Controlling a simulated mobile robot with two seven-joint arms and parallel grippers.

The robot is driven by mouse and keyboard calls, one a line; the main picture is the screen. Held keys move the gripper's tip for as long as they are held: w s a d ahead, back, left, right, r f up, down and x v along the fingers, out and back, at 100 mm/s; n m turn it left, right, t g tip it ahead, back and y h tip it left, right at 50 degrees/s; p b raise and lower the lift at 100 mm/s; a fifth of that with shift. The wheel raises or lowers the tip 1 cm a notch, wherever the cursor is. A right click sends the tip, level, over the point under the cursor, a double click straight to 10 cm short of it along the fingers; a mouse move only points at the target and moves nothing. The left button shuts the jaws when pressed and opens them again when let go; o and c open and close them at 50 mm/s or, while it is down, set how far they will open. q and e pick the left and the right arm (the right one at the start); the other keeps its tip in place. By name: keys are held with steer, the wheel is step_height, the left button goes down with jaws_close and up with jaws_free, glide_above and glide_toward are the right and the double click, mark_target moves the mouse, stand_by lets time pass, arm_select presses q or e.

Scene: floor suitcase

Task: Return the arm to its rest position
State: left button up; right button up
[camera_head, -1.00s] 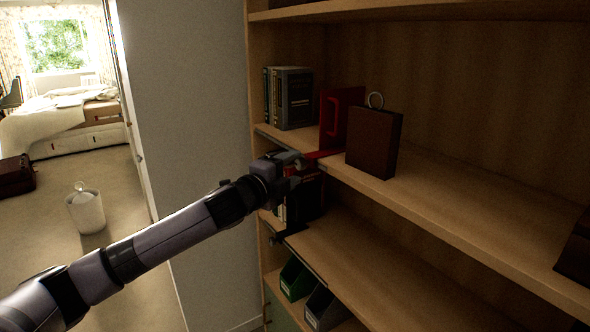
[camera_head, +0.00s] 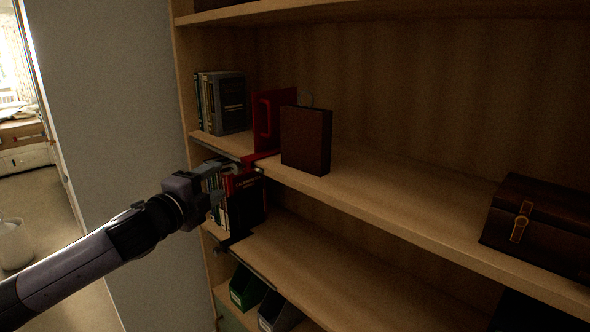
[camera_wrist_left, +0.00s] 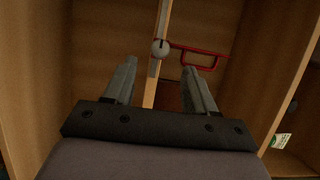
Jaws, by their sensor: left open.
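My left gripper (camera_head: 224,180) is in front of the bookcase, just below the front edge of the middle shelf, near the foot of a red bookend (camera_head: 267,125). In the left wrist view its two fingers (camera_wrist_left: 160,75) are spread apart with nothing held between them. Beyond the fingertips are the shelf edge (camera_wrist_left: 165,20), a small pale round thing (camera_wrist_left: 160,48) and a red frame-like part (camera_wrist_left: 208,52). I cannot tell whether the gripper touches anything. The right gripper is not in view.
Beside the bookend stands a brown box-like object (camera_head: 306,140). Books (camera_head: 221,103) stand at the left and more books sit below, behind my gripper. A dark chest (camera_head: 540,225) is at the right. A grey wall (camera_head: 95,110) borders the bookcase on the left.

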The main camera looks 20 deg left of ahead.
arm_select(q)
steer(key=s+d+f+n+g+h, duration=0.1)
steer(key=d+f+n, duration=0.15)
steer(key=f, duration=0.45)
steer(key=s+d+f+n+g, duration=0.1)
steer(key=s+d+f, duration=0.15)
steer(key=f, duration=0.35)
steer(key=s+d+f+n+g, duration=0.2)
steer(key=s+d+f+n, duration=0.2)
steer(key=s+f, duration=0.3)
steer(key=s+d+f+n+g, duration=0.1)
steer(key=s+d+f+n, duration=0.3)
steer(key=s+f, duration=0.3)
steer(key=s+d+f+n+g+h, duration=0.1)
steer(key=s+d+f+n, duration=0.3)
steer(key=f, duration=0.7)
steer(key=s+d+g, duration=0.1)
steer(key=s+d, duration=0.1)
steer(key=s, duration=0.2)
steer(key=shift+f+g, duration=0.3)
